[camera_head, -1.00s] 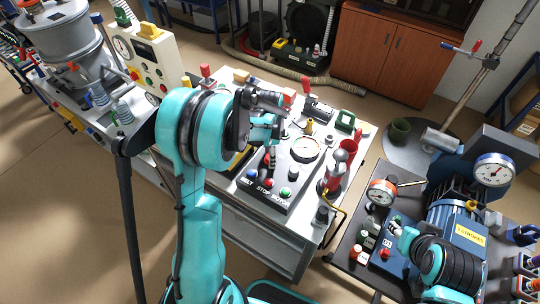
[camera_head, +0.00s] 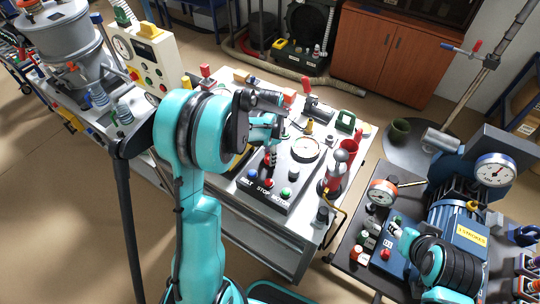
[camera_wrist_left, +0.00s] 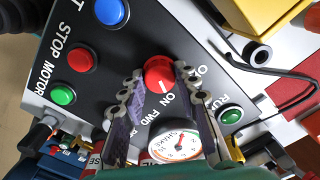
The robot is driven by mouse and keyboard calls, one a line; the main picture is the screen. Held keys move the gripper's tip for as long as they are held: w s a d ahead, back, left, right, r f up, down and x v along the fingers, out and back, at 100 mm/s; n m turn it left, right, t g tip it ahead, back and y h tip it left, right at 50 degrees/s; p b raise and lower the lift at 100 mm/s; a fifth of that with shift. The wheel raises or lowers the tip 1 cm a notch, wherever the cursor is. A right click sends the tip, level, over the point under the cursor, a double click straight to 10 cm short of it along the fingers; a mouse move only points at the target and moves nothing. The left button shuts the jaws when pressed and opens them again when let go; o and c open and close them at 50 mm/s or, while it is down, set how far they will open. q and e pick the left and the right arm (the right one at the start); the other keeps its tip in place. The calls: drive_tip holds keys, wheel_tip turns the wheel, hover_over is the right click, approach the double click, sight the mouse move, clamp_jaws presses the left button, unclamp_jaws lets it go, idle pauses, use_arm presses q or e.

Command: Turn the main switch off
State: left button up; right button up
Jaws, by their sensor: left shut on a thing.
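A black control panel (camera_head: 298,170) stands on the grey bench in the head view. Its red round knob (camera_wrist_left: 159,72) sits between the fingertips of my left gripper (camera_wrist_left: 160,82) in the left wrist view, with ON and FWD lettering beside it. My left gripper (camera_head: 270,158) also shows in the head view, over the panel, shut on this knob. The knob is mostly hidden by the fingers there. I cannot read its pointer position surely. My right gripper (camera_head: 405,240) is low at the right, by the blue pump unit; its fingers are too small to judge.
Close to the knob are a blue button (camera_wrist_left: 111,12), a red button (camera_wrist_left: 82,59), a green button (camera_wrist_left: 63,95), a green RUN button (camera_wrist_left: 231,115) and a white dial gauge (camera_wrist_left: 174,142). A red-and-silver device (camera_head: 335,172) stands right of the panel.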

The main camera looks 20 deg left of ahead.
use_arm(q)
drive_tip(key=n+b, duration=0.1)
drive_tip(key=n, duration=0.5)
drive_tip(key=n+b, duration=0.1)
drive_tip(key=n, duration=0.4)
drive_tip(key=shift+n, duration=0.4)
idle(0.3)
drive_tip(key=o, duration=1.1)
drive_tip(key=shift+o, duration=0.2)
drive_tip(key=shift+r, duration=0.1)
wheel_tip(320, 180, up, 12)
drive_tip(key=shift+s, duration=0.1)
